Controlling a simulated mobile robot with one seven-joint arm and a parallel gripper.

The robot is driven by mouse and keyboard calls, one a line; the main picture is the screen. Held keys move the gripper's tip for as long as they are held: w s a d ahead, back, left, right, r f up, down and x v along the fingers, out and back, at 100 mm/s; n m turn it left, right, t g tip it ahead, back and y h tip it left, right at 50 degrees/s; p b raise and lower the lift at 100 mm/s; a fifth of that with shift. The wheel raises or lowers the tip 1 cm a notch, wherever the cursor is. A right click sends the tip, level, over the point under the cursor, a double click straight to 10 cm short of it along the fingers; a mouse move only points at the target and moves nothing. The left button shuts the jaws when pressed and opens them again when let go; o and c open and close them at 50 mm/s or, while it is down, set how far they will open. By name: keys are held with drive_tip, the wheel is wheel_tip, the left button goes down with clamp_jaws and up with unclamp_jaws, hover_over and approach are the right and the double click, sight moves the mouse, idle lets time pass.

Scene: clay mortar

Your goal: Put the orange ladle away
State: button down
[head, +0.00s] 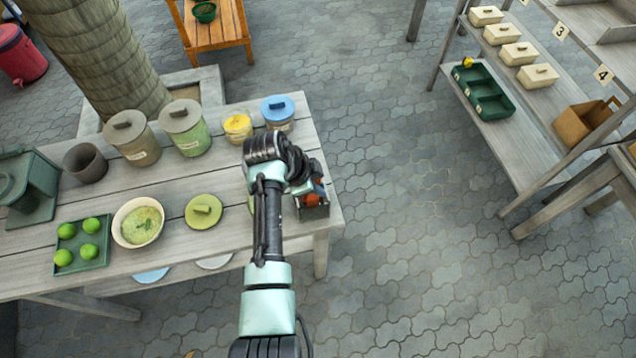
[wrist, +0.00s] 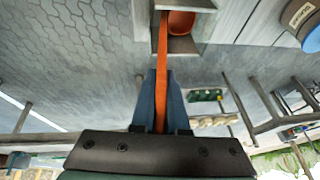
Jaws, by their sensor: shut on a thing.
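The orange ladle (wrist: 163,48) has its handle between the two blue fingers of my gripper (wrist: 161,78), which is shut on it. The ladle's round bowl shows in the wrist view at the top, between the walls of a small grey box (wrist: 183,44). In the head view the ladle's orange bowl (head: 312,200) shows at the grey box (head: 315,213) on the right end of the wooden table. My arm hides part of the box and most of my gripper there. I cannot tell whether the bowl touches the box floor.
The table (head: 165,240) also holds lidded jars (head: 188,128), a blue-lidded jar (head: 278,110), a soup bowl (head: 138,222), a green lid (head: 203,211) and a tray of green fruit (head: 100,258). Shelves (head: 530,140) with boxes stand at the right. Paved floor between is clear.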

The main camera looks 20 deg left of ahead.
idle(0.4)
drive_tip(key=c, duration=0.8)
unclamp_jaws()
drive_tip(key=shift+c, duration=0.2)
drive_tip(key=b+v, duration=0.1)
drive_tip(key=v, duration=1.2)
